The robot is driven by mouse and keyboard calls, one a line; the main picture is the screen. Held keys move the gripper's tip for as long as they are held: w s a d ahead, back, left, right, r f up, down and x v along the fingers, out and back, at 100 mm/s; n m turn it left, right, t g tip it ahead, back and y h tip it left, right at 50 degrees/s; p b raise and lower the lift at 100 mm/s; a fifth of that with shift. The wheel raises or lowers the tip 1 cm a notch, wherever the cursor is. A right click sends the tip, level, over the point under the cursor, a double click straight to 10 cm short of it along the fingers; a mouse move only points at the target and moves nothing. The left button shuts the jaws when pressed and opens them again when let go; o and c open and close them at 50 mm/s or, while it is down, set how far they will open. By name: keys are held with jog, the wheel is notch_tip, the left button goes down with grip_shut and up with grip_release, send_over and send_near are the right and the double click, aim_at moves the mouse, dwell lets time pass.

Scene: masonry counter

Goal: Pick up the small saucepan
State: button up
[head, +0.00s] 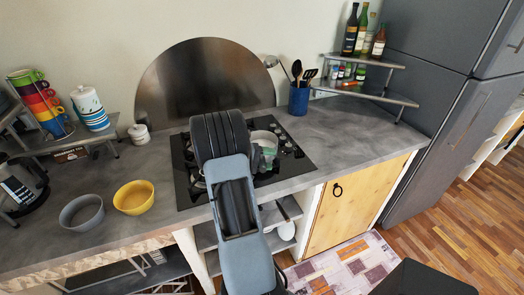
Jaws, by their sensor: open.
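The small saucepan (264,137) is a pale, light-metal pan on the black cooktop, right of the cooktop's middle. My arm's dark wrist covers its left side, and I cannot make out its handle clearly. My gripper (262,158) is mostly hidden behind my own wrist. A small grey-green part of it shows at the near side of the pan. It is open, and I cannot tell whether it touches the pan.
The black cooktop (298,165) has knobs on its right. A blue utensil holder (299,100) stands behind right. A grey bowl (82,212) and yellow bowl (134,197) stand left. Bottles (350,35) stand on a corner shelf (375,95). The right counter is clear.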

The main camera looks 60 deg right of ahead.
grip_shut()
dwell(0.5)
